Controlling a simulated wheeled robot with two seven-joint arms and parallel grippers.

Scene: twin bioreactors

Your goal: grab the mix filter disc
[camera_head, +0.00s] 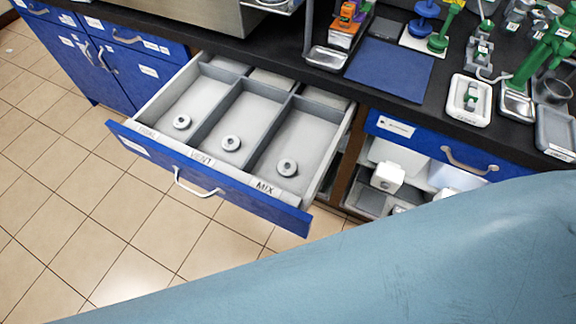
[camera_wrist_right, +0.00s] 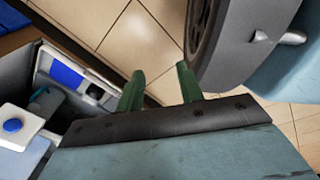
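The mix filter disc (camera_head: 287,167) is a small pale ring-shaped disc with a dark centre. It lies in the right compartment of the open drawer (camera_head: 240,188), behind the label MIX. Two similar discs lie in the other compartments: one (camera_head: 231,143) behind VENT in the middle, one (camera_head: 182,121) in the left compartment. My right gripper (camera_wrist_right: 160,80) shows in the right wrist view with two green fingers apart and nothing between them, over the tiled floor. Neither gripper shows in the head view, where a blue-grey arm surface covers the lower right.
The black counter (camera_head: 455,125) above holds a blue mat (camera_head: 390,68), a white tray (camera_head: 469,100) and several green and metal fittings. Right of the drawer is an open cabinet space with white containers (camera_head: 387,176). Tiled floor (camera_head: 140,240) lies clear before the drawer.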

